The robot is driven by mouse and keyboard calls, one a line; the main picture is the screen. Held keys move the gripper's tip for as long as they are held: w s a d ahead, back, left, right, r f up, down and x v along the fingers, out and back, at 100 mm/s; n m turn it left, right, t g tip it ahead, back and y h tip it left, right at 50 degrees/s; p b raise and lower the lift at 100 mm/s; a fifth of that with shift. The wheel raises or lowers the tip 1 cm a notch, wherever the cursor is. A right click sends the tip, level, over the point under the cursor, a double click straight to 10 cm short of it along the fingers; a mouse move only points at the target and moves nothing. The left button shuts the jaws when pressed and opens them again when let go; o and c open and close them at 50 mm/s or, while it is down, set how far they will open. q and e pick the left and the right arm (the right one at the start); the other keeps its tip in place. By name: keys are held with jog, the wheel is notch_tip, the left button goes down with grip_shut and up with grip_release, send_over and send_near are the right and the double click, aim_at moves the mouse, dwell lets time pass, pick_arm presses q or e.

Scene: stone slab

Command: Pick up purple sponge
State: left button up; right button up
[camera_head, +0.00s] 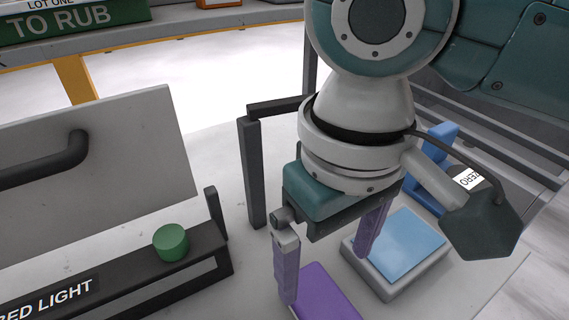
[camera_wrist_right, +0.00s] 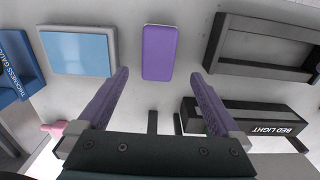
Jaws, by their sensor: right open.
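The purple sponge (camera_head: 323,294) lies flat on the pale stone slab, at the bottom edge of the head view and partly cut off. It shows whole in the right wrist view (camera_wrist_right: 160,52), at the top centre, between and beyond the fingertips. My right gripper (camera_head: 330,278) is open and empty, with purple-grey fingers spread apart. In the head view its left finger comes down beside the sponge's left edge; I cannot tell whether they touch. The right wrist view also shows the open fingers (camera_wrist_right: 164,75), with the sponge apart from both. My left gripper is not in view.
A light blue pad in a grey tray (camera_head: 355,262) stands right of the sponge. A dark box labelled "BED LIGHT" (camera_head: 130,287) with a green knob (camera_head: 171,242) is at left. A dark upright post (camera_head: 251,175) stands behind the gripper. A blue gauge (camera_head: 436,150) is farther right.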

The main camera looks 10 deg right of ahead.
aim_at(321, 300)
jog(key=f, duration=0.4)
jog(key=shift+s+a+f+b, duration=0.1)
jog(key=shift+s+f+b, duration=0.15)
jog(key=shift+f+b, duration=0.05)
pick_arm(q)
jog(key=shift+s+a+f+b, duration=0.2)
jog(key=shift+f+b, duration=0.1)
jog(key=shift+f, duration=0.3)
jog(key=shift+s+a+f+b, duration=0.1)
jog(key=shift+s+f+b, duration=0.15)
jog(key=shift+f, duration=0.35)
pick_arm(e)
jog(key=f, duration=0.5)
jog(key=shift+w+d+f, duration=0.2)
jog(key=shift+w, duration=0.1)
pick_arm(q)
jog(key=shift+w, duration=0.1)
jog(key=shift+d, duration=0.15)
pick_arm(e)
jog(key=c, duration=1.3)
jog(key=shift+o, duration=0.2)
jog(key=shift+r, duration=0.1)
pick_arm(q)
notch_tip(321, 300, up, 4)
jog(key=p, duration=0.4)
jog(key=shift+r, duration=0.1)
pick_arm(e)
notch_tip(321, 300, up, 20)
